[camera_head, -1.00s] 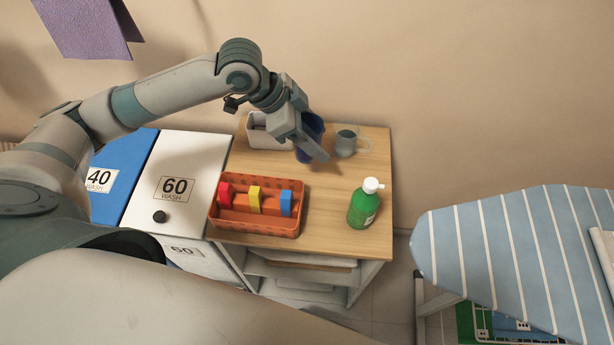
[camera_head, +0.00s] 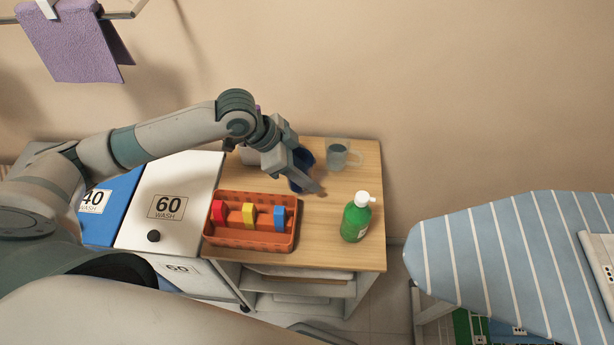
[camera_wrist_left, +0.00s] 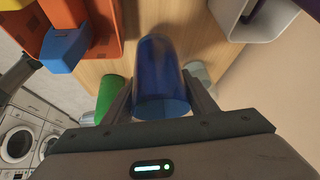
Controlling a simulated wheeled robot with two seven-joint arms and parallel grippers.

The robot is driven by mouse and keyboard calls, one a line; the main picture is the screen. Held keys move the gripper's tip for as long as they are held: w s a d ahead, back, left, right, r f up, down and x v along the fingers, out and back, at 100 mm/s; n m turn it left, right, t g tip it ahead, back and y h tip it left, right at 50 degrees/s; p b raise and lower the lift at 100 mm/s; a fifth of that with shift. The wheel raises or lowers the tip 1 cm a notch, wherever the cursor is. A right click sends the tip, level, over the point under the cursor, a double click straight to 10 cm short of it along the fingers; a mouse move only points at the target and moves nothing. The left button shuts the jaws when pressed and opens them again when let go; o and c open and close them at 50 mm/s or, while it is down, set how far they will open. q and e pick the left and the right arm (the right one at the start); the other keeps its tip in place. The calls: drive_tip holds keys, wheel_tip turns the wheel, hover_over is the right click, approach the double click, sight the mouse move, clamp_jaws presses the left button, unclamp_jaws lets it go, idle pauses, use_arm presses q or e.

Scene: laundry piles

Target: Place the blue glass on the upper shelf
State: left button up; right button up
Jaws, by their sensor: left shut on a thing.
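The blue glass (camera_head: 304,168) is at the back middle of the wooden tabletop (camera_head: 325,235), partly hidden by my left gripper (camera_head: 314,188). My left gripper is shut on the glass, with one finger on each side of it. In the left wrist view the glass (camera_wrist_left: 160,75) lies between the fingers (camera_wrist_left: 160,103). I cannot tell whether the glass touches the tabletop. Below the tabletop is a white open shelf (camera_head: 300,284).
An orange basket (camera_head: 250,240) with coloured blocks stands at front left. A green bottle (camera_head: 356,218) stands at right, a clear mug (camera_head: 340,155) behind. A whitish container (camera_head: 249,156) is partly hidden behind my arm. The striped ironing board (camera_head: 500,255) is farther right.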

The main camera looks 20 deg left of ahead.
use_arm(q)
drive_tip(key=shift+f+p, duration=0.35)
drive_tip(key=shift+f, duration=1.5)
drive_tip(key=shift+f, duration=0.15)
drive_tip(key=o, duration=1.2)
drive_tip(key=shift+r, duration=0.2)
